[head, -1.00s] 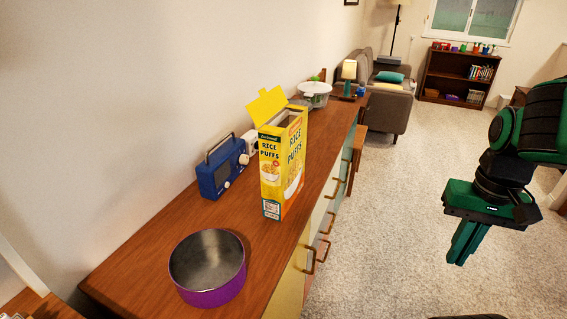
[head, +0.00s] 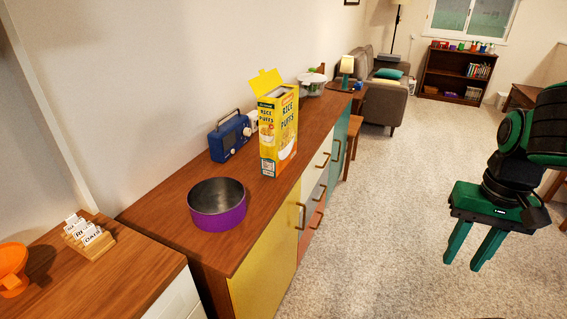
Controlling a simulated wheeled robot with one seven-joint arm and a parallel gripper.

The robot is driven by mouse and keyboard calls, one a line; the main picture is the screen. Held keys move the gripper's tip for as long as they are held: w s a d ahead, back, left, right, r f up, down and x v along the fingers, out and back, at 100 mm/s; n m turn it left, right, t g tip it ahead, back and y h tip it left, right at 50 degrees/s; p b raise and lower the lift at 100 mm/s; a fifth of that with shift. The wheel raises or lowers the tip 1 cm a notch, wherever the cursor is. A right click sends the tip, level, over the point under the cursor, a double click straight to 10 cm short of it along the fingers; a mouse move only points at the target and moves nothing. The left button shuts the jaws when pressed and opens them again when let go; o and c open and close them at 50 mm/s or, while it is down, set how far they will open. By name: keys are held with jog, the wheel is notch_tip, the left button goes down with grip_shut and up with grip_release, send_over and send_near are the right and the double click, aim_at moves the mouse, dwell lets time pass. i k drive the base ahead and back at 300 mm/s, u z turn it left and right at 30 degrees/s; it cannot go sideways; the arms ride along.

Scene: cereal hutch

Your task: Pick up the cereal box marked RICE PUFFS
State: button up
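The yellow RICE PUFFS cereal box (head: 278,130) stands upright on the wooden hutch top (head: 262,188), with its top flap open. Its front and one side face me. My gripper (head: 467,258) hangs over the carpet at the right, well apart from the box and lower in the picture. Its two green fingers point down and are spread apart with nothing between them.
A purple metal bowl (head: 217,205) stands in front of the box, and a blue radio (head: 230,137) stands left of it. A lidded glass bowl (head: 311,85) sits behind. A nearer counter (head: 120,265) holds label cards (head: 88,236) and an orange item (head: 12,270). Carpet right of the hutch is clear.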

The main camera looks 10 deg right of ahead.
aim_at(278, 109)
jog(key=z, duration=0.05)
jog(key=k, duration=0.25)
jog(key=z, duration=1.05)
jog(key=i, duration=2.2)
jog(key=u, duration=3.4)
